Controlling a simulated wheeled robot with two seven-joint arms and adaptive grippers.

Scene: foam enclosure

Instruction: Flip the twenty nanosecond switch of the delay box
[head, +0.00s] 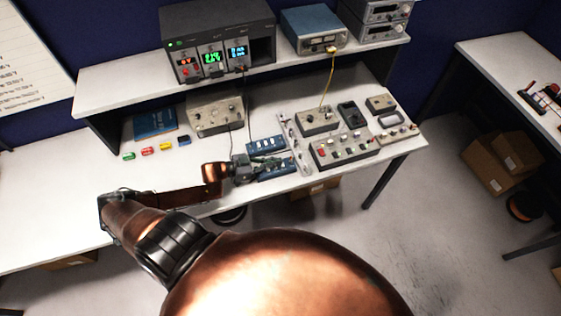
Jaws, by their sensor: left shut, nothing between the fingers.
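Two small blue boxes with rows of white switches stand near the front edge of the bench, and I take them as delay boxes. The rear blue box (265,144) is mostly clear to see. The front blue box (279,171) is partly hidden by my left gripper (278,161). The gripper is shut and empty, reaching in from the left, with its fingers over or beside the front box and close to the rear one. I cannot tell whether it touches a switch. Switch labels and positions are too small to read. My right gripper is out of view.
A grey instrument (215,115) and small coloured blocks (148,151) sit behind to the left. A dark cable hangs from the lit rack (221,38) above. The bench's left part is clear.

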